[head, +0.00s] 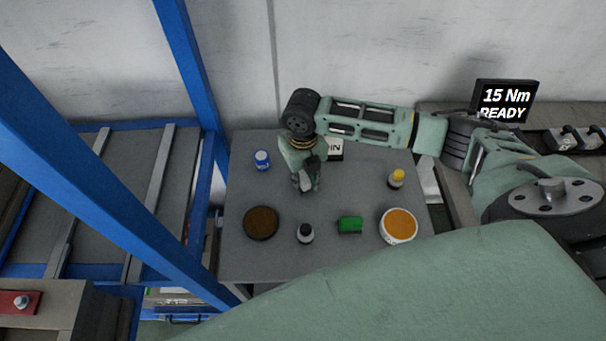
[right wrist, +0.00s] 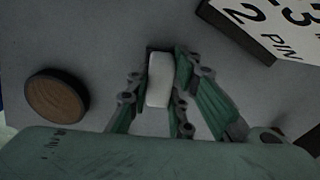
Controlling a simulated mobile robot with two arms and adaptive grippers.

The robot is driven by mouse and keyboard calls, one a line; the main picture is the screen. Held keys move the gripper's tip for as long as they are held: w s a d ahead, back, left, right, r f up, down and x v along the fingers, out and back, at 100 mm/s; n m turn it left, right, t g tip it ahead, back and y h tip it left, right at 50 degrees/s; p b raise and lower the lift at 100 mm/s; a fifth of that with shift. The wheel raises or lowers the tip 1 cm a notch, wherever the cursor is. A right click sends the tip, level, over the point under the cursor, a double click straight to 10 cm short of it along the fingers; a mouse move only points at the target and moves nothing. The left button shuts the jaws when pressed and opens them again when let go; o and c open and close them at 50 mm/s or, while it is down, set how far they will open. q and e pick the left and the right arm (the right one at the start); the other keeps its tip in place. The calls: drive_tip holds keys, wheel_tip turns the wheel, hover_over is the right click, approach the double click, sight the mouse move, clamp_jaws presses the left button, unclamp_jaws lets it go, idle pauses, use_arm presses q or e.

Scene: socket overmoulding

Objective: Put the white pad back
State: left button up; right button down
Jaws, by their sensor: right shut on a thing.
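My right gripper (head: 306,182) reaches down over the grey table (head: 235,255), left of its middle. In the right wrist view its fingers (right wrist: 158,92) are shut on the white pad (right wrist: 159,80), a small, pale, rounded block with a dark edge at its far end. In the head view the gripper mostly hides the pad. I cannot tell whether the pad touches the tabletop or hangs just above it. My left gripper is not in view.
Around the gripper stand a blue-and-white jar (head: 262,160), a round brown-topped disc (head: 261,223), a black-capped bottle (head: 306,234), a green block (head: 350,225), an orange-topped tub (head: 398,226), a yellow-capped bottle (head: 396,178) and a lettered white block (head: 335,150). A blue frame (head: 185,60) rises left.

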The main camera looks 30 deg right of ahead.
sight(303, 176)
drive_tip(key=shift+f, duration=0.15)
drive_tip(key=c, duration=1.6)
unclamp_jaws()
drive_tip(key=shift+o, duration=0.2)
wheel_tip(303, 176, up, 12)
drive_tip(key=b, duration=0.1)
drive_tip(key=shift+r, duration=0.2)
